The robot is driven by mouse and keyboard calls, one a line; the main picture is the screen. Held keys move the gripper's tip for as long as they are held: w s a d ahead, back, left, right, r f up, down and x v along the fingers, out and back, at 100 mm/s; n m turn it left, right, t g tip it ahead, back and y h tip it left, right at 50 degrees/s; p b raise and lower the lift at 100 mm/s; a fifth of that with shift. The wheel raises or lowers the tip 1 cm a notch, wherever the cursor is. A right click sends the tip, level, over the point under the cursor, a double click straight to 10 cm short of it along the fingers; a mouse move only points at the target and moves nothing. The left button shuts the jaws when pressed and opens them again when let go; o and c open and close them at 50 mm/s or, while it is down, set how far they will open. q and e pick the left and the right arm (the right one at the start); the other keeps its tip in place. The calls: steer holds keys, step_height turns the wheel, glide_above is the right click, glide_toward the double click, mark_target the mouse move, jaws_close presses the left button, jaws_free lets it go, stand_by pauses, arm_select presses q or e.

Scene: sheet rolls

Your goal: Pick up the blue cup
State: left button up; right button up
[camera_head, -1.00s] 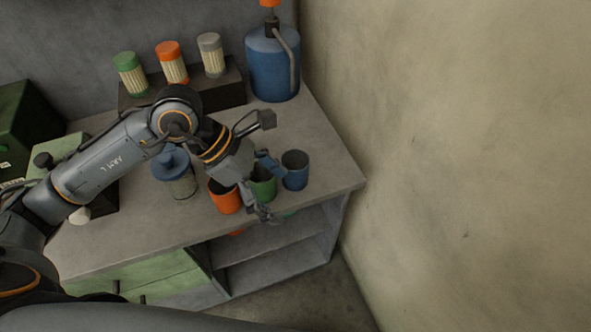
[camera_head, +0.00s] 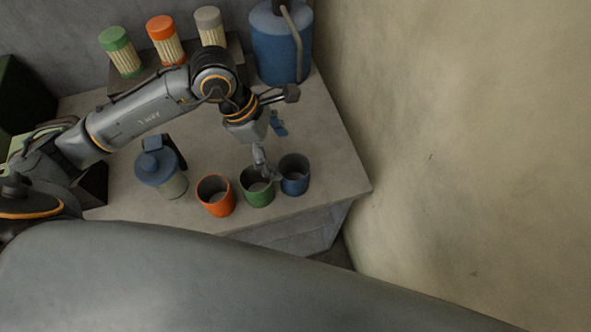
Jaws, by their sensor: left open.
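The blue cup (camera_head: 295,181) stands upright on the grey counter (camera_head: 330,185), at the right end of a row of cups. The green cup (camera_head: 257,193) stands just left of it and the orange cup (camera_head: 215,202) further left. My left gripper (camera_head: 271,148) is open and empty. It points down above and behind the green and blue cups, with one finger in front of the green cup's rim and the other further back. Whether a finger touches a cup, I cannot tell. My right gripper is not in view.
A jar with a blue lid (camera_head: 158,170) stands left of the cups. A big blue canister (camera_head: 281,45) and several capped containers (camera_head: 165,40) stand at the back. A wall (camera_head: 450,150) rises right of the counter.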

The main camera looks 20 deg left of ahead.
mark_target(285, 161)
arm_select(q)
steer(key=x, duration=0.3)
steer(key=shift+d+f, duration=0.1)
steer(key=shift+f, duration=0.1)
steer(key=shift+f+p, duration=0.25)
steer(key=shift+p, duration=0.05)
steer(key=p+x, duration=0.1)
steer(key=x, duration=0.3)
steer(key=shift+s+f+p, duration=0.2)
steer(key=shift+p, duration=0.15)
steer(key=shift+f, duration=0.35)
steer(key=shift+w, duration=0.1)
steer(key=shift+c, duration=0.4)
steer(key=c, duration=1.3)
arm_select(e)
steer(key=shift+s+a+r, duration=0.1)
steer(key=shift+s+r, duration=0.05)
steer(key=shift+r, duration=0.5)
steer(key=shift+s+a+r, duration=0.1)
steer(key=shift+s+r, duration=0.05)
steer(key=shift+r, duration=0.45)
